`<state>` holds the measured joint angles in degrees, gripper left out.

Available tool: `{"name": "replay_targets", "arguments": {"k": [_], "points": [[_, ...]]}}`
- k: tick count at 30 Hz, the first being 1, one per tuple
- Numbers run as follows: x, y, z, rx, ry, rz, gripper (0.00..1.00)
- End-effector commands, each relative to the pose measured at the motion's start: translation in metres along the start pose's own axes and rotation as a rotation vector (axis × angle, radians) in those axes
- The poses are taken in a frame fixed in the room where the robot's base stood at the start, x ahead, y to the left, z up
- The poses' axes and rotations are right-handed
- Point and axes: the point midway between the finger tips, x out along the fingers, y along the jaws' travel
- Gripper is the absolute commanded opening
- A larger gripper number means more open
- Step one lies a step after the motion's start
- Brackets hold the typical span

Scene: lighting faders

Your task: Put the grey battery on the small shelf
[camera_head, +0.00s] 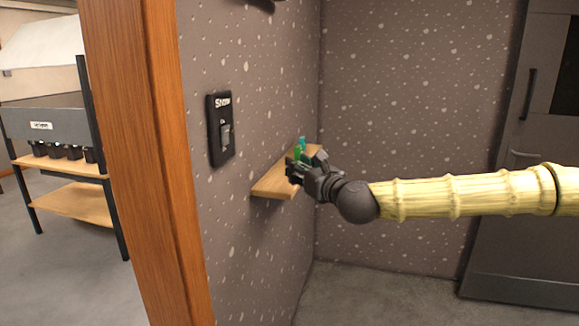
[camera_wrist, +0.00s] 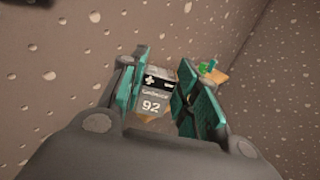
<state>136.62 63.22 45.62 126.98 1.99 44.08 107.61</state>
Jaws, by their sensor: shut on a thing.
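My gripper (camera_wrist: 160,90) is shut on the grey battery (camera_wrist: 153,102), which shows between the teal finger pads in the wrist view. The battery has a black band with a white plus and the number 92. In the head view my gripper (camera_head: 303,163) is in front of the small wooden shelf (camera_head: 270,188) on the speckled wall, and the battery cannot be made out there. A piece of the shelf (camera_wrist: 221,75) shows past the right finger in the wrist view. Whether the battery touches the shelf cannot be told.
A small green object (camera_wrist: 207,67) is at the shelf's far end. A black switch panel (camera_head: 221,129) is on the wall left of the shelf. A wooden post (camera_head: 150,160) stands further left, with a rack (camera_head: 75,200) beyond it. A dark door (camera_head: 520,160) is at right.

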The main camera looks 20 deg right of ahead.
Motion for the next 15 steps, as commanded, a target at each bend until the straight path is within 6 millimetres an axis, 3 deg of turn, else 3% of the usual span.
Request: {"name": "replay_targets", "arguments": {"k": [15], "points": [[0.102, -0.019, -0.009, -0.002, 0.002, -0.001, 0.07]]}}
